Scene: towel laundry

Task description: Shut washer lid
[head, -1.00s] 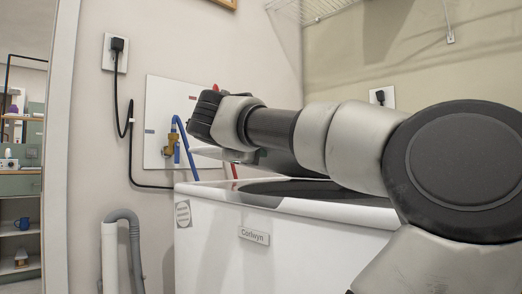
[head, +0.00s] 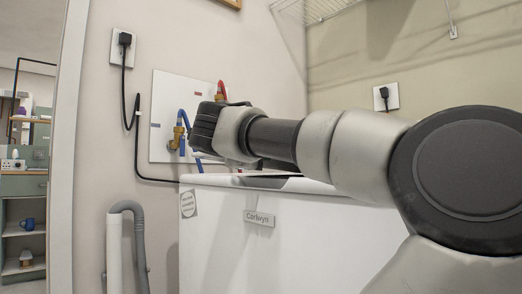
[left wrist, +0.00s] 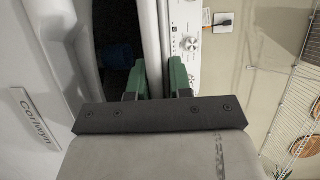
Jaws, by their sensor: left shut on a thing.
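The washer (head: 300,235) is white, with a "Corlwyn" label on its front. In the left wrist view, its dark opening (left wrist: 115,20) shows, with something blue (left wrist: 118,54) inside. The washer lid (left wrist: 152,50) appears there as a narrow white strip, edge-on, between the opening and the control panel (left wrist: 186,45). My left gripper (left wrist: 160,75) has green fingers on either side of this strip and is shut on it. In the head view, an arm of mine reaches over the washer from the right and hides most of the lid area. My right gripper is not identifiable.
Behind the washer are a white tap panel (head: 165,100) and a blue hose (head: 186,121). A grey drain hose (head: 139,235) stands at its left. A wire shelf (left wrist: 292,110) hangs on the wall. Shelves (head: 24,225) stand beyond the doorway at far left.

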